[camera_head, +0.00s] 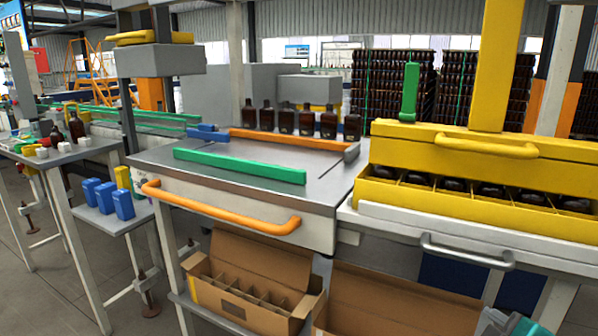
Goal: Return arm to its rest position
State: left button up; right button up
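Several amber bottles (286,119) stand upright in a row at the back of the grey work table (215,165), behind an orange bar (290,140). A yellow crate-like fixture (470,203) at the right holds several dark-topped bottles in its compartments.
A green bar (238,166) lies across the table. An orange handle (220,210) and a grey handle (466,253) jut out in front. An open divided cardboard box (243,302) sits below. Blue blocks (107,197) stand on a low left shelf. Grey floor shows at the left.

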jog(key=s+a+f+m+g+y, duration=0.2)
jog(key=s+a+f+m+g, duration=0.25)
jog(key=s+f, duration=0.35)
jog(key=s+a+f+m+g+y, duration=0.1)
jog(key=s+a+f+m+g, duration=0.25)
jog(key=s+a+f, duration=0.4)
pick_arm(q)
jog(key=shift+s+a+r+y+p, duration=0.15)
jog(key=shift+a+r+p, duration=0.3)
jog(key=shift+p, duration=0.5)
jog(key=shift+s+a+r+y+p, duration=0.1)
jog(key=shift+s+a+r+p, duration=0.1)
jog(key=shift+r+p, duration=0.55)
jog(key=shift+s+a+r+y+p, duration=0.15)
jog(key=shift+a+r+p, duration=0.25)
jog(key=shift+p, duration=0.7)
pick_arm(e)
jog(key=w+f+n+t+y, duration=0.1)
jog(key=w+f+t, duration=0.2)
jog(key=w+t, duration=0.3)
jog(key=shift+w+a+f+t+y, duration=0.15)
jog(key=shift+w+a+t+y, duration=0.15)
jog(key=shift+w, duration=0.15)
pick_arm(q)
jog(key=shift+d, duration=0.1)
jog(key=shift+s+d+f, duration=0.1)
jog(key=shift+d, duration=0.05)
jog(key=shift+w, duration=0.2)
pick_arm(e)
jog(key=shift+c, duration=0.3)
